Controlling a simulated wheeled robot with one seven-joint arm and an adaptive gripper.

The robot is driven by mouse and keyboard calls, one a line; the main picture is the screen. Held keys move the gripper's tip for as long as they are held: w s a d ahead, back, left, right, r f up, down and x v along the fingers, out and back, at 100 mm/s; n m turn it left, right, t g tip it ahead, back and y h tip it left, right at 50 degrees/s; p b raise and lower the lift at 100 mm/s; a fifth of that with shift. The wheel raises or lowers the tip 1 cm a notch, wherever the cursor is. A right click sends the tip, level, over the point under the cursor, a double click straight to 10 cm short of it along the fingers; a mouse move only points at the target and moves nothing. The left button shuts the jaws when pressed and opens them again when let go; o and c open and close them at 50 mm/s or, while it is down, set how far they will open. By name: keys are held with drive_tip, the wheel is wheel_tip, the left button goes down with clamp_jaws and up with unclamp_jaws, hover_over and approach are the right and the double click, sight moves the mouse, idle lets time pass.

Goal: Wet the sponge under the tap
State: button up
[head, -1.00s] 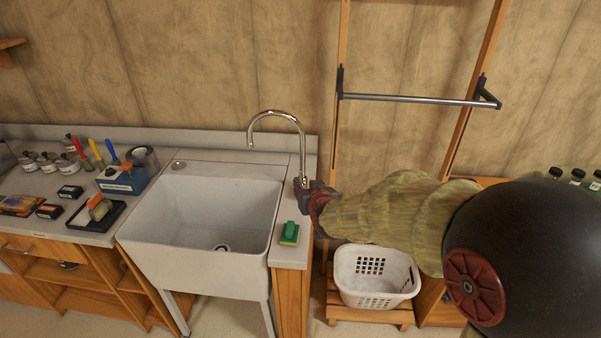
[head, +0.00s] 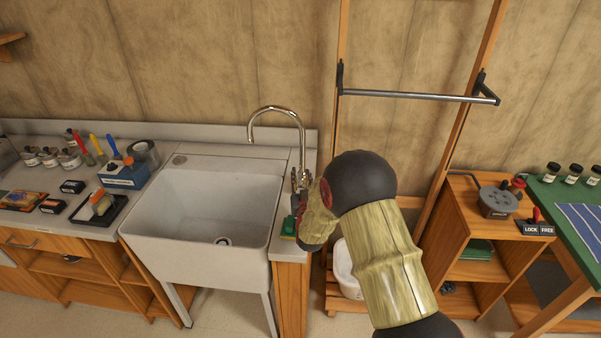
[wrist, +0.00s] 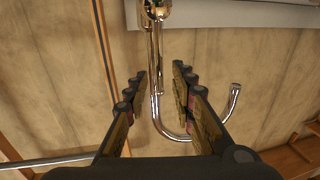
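The chrome tap (head: 276,109) stands at the back right of the white sink, its spout curving over the basin. No water shows from it. The green sponge (head: 287,228) lies on the counter strip right of the sink, partly covered by my arm. My gripper (head: 298,186) is beside the tap's lower part, above the counter. In the wrist view my gripper (wrist: 161,74) is open, with the tap's pipe (wrist: 156,95) showing between its two fingers. I cannot tell whether they touch it. The wrist picture shows the tap upside down.
The empty white sink (head: 140,239) is left of my arm. A white basket (head: 343,265) stands low to the right, mostly behind my arm. A metal rail (head: 410,95) crosses above it. Brushes, jars and a blue box (head: 124,179) fill the left counter.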

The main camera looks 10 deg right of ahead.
sight(301, 172)
drive_tip(key=shift+w+d, duration=0.2)
drive_tip(key=shift+w, duration=1.35)
drive_tip(key=shift+c, duration=0.7)
clamp_jaws()
